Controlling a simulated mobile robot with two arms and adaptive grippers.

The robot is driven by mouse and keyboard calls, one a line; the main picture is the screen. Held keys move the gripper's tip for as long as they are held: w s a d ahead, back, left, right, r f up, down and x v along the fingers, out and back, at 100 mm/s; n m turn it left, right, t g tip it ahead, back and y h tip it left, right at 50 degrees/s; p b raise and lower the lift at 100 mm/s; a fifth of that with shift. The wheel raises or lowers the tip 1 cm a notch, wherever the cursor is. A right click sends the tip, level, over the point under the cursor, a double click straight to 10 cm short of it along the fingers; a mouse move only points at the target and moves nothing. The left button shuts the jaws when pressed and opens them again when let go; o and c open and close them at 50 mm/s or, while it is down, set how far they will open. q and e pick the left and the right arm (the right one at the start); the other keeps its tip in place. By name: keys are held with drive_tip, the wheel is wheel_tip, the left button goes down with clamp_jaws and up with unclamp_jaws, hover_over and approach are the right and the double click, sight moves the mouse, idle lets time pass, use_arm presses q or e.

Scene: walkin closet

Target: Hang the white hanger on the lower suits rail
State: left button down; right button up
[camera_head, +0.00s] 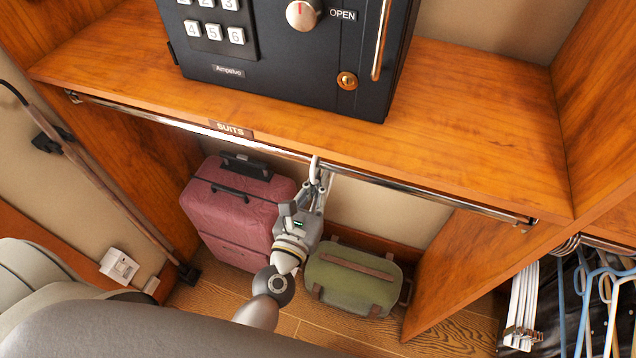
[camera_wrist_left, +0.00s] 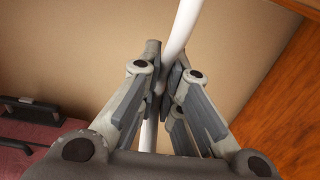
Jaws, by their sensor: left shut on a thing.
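The white hanger (camera_head: 315,168) is mostly hidden behind my left gripper in the head view; its hook shows at the lower suits rail (camera_head: 403,184). The rail is a chrome bar under the shelf edge with the SUITS label (camera_head: 231,129). My left gripper (camera_head: 318,186) is shut on the hanger just below the rail. In the left wrist view the white hanger rod (camera_wrist_left: 181,32) passes up between the closed fingers (camera_wrist_left: 163,80). I cannot tell whether the hook bears on the rail. My right gripper is not in view.
A black safe (camera_head: 290,60) stands on the wooden shelf (camera_head: 480,130) above the rail. A red suitcase (camera_head: 235,205) and a green case (camera_head: 352,278) stand below. White hangers (camera_head: 522,305) and blue hangers (camera_head: 603,290) hang at the right. The rest of the rail is bare.

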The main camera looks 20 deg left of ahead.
use_arm(q)
drive_tip(key=c, duration=1.5)
unclamp_jaws()
drive_tip(key=shift+c, duration=0.2)
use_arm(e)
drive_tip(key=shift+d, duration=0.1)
use_arm(q)
drive_tip(key=shift+s, duration=0.1)
drive_tip(key=s, duration=1.2)
drive_tip(key=shift+a, duration=0.2)
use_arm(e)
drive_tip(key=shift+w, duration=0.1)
